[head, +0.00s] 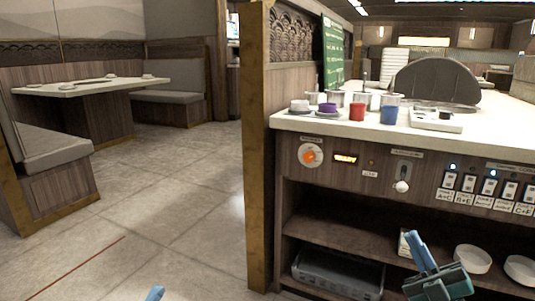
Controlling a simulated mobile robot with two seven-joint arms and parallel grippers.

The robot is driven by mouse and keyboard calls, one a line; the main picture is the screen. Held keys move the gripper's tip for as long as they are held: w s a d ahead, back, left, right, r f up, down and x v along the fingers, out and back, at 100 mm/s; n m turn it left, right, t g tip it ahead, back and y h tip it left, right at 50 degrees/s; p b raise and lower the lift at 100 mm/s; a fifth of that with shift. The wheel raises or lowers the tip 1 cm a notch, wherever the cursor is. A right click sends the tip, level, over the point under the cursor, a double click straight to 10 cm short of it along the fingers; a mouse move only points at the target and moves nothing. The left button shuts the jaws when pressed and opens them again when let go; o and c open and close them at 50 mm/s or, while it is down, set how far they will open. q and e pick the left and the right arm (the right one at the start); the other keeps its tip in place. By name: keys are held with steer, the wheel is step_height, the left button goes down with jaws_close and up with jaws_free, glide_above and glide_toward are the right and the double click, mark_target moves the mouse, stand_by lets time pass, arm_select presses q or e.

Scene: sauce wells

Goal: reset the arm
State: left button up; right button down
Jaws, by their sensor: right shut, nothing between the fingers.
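My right gripper (416,243) is at the lower right, in front of the open shelves under the counter. Its blue fingers point up and are shut with nothing between them. It appears apart from the counter. Only a small blue tip of my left gripper (155,294) shows at the bottom edge, over the floor; the rest is out of view.
The counter (460,142) carries a red cup (357,112), a blue cup (389,115), a purple-topped container (327,108) and metal pots. Bowls (473,259) and a grey bin (335,275) sit below. Left floor is clear.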

steer(key=s+a+r+m+g+y, duration=0.15)
steer(key=s+a+g, duration=0.25)
steer(key=s+a, duration=0.6)
steer(key=s+a+m+g+y, duration=0.1)
steer(key=s+a+m+g, duration=0.25)
steer(key=s+a, duration=0.65)
arm_select(q)
steer(key=s+a+r+n+g+y+p, duration=0.3)
steer(key=a+r+n+g+y+p, duration=0.2)
steer(key=p, duration=3.6)
step_height(320, 180, up, 2)
steer(key=n+g+y, duration=0.1)
steer(key=g+y, duration=0.2)
steer(key=g, duration=0.1)
steer(key=shift+r+y+p, duration=0.2)
steer(key=shift+y+p, duration=0.1)
steer(key=shift+y, duration=0.1)
arm_select(e)
step_height(320, 180, up, 10)
steer(key=w+d+m+g+h, duration=0.2)
steer(key=m+g+h, duration=0.3)
steer(key=m+h, duration=0.5)
steer(key=shift+d+h, duration=0.2)
steer(key=shift+h, duration=0.65)
